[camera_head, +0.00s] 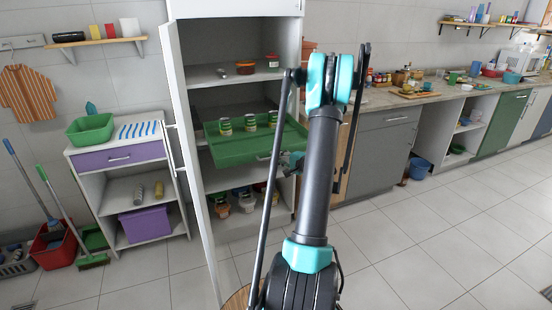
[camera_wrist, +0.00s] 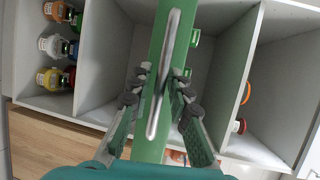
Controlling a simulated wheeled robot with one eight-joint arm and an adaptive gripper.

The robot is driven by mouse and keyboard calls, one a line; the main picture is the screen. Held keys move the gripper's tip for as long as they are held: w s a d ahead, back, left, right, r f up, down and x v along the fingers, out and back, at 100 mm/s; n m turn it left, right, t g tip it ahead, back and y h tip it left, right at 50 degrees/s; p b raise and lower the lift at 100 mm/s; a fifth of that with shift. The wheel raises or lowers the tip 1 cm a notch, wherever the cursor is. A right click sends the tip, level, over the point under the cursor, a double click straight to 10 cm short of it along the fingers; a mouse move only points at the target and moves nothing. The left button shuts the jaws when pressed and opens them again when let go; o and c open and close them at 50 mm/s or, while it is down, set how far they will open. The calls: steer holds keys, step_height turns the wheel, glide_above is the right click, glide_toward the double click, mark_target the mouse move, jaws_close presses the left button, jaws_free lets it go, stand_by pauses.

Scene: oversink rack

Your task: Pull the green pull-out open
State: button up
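The green pull-out (camera_head: 240,150) is a shallow tray in the tall white cabinet, standing out past the cabinet front with several cans (camera_head: 250,122) on it. Its green front and long metal handle (camera_wrist: 163,75) run lengthwise through the wrist view. My gripper (camera_wrist: 162,76) has one finger on each side of the handle, with a visible gap to it on both sides. In the head view my gripper (camera_head: 290,163) is at the front right of the tray, partly hidden by my arm.
The tall cabinet's door (camera_head: 190,150) stands open on the left. Jars (camera_head: 220,208) stand on the lower shelf. A low white unit with a purple drawer (camera_head: 120,156) is to the left; a grey cabinet (camera_head: 380,150) is to the right. The tiled floor at right is clear.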

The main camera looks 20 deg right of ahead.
steer(key=v, duration=1.2)
steer(key=shift+a, duration=0.1)
steer(key=s+a+f+n+g, duration=0.1)
steer(key=s+a+n+g, duration=0.2)
steer(key=a, duration=0.6)
steer(key=s+a+f+n+g, duration=0.1)
steer(key=s+a+n+g, duration=0.25)
steer(key=a, duration=0.65)
steer(key=s+a+f+n+g+h, duration=0.1)
steer(key=s+a+n+g+h, duration=0.1)
steer(key=s, duration=0.6)
steer(key=s+a+f+n+g+h, duration=0.2)
steer(key=s+n, duration=0.4)
steer(key=s, duration=0.3)
steer(key=shift+a+h, duration=0.65)
steer(key=shift+h, duration=0.45)
